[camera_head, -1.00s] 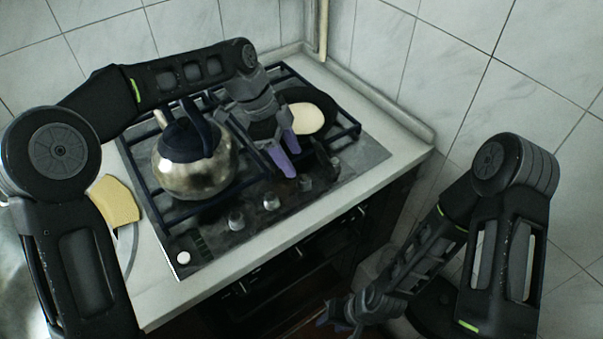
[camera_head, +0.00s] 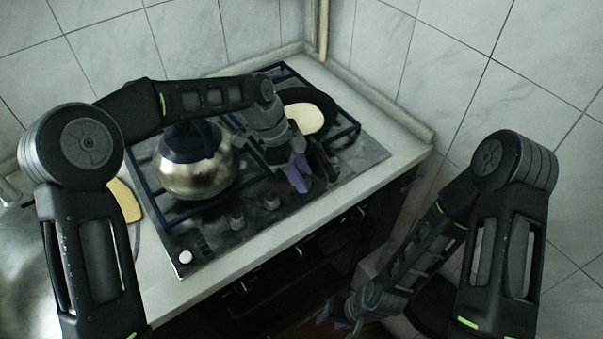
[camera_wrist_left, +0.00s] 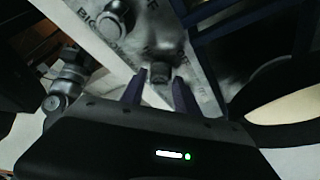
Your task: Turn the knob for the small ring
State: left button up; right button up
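The gas hob (camera_head: 204,262) has several knobs along its front edge. A dark knob (camera_wrist_left: 160,72) appears between the fingertips of my left gripper (camera_wrist_left: 160,78) in the left wrist view. The fingers are apart on either side of it; contact cannot be told. In the head view my left gripper (camera_head: 299,181) points down at the hob's right front and hides that knob. Two other knobs, one (camera_head: 237,220) and another (camera_head: 270,200), stand to its left. Which knob serves the small ring is not legible. My right gripper (camera_head: 340,312) hangs low in front of the counter.
A steel kettle (camera_head: 197,175) stands on the hob's left side, close under my left arm. A dark pan (camera_head: 327,103) with pale contents sits at the back right, its handle beside my left gripper. A yellow sponge-like item (camera_head: 126,202) lies left of the hob.

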pick_arm(q)
grip_shut()
